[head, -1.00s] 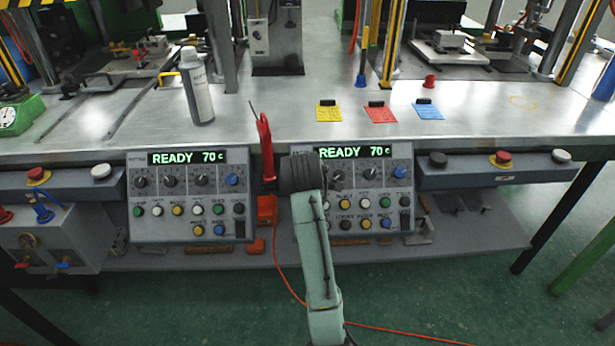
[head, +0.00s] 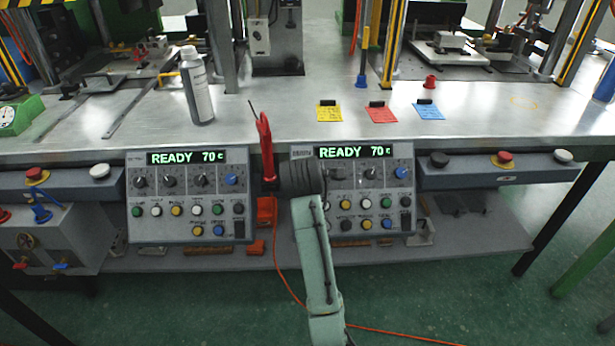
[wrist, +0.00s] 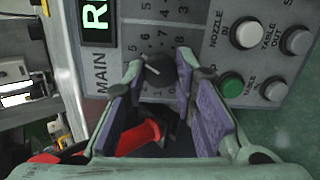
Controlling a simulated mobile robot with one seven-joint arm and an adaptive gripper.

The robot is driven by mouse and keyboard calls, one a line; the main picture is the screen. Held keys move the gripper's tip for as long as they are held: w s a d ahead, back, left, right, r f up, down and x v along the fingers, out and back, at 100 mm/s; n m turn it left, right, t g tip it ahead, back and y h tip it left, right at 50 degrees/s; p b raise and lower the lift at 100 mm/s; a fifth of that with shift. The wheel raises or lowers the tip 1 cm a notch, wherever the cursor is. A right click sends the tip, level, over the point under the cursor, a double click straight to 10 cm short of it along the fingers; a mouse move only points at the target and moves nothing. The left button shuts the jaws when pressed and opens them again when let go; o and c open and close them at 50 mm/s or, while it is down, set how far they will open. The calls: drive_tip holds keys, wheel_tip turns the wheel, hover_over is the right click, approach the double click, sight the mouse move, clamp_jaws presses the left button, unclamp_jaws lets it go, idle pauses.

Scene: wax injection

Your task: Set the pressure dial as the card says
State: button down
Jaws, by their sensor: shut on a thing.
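In the wrist view my gripper (wrist: 158,72) has its fingers closed on either side of a black dial (wrist: 159,68), with a ring of numbers around it and the word MAIN beside it. The dial is at the left end of the dial row on the right control panel (head: 300,222). In the head view my dark wrist hides this dial and my fingertips. The panel's display (head: 355,152) reads READY 70 C. A yellow card (head: 329,113), a red card (head: 380,115) and a blue card (head: 429,112) lie on the bench, their writing too small to read.
A red-handled tool (head: 265,145) stands just left of the right panel and shows behind my fingers in the wrist view (wrist: 138,138). A similar left panel (head: 188,195) is beyond it. A white bottle (head: 197,88) stands on the bench. An orange cable (head: 285,280) runs below.

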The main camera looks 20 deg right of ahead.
drive_tip(key=c, duration=1.3)
unclamp_jaws()
drive_tip(key=v, duration=1.2)
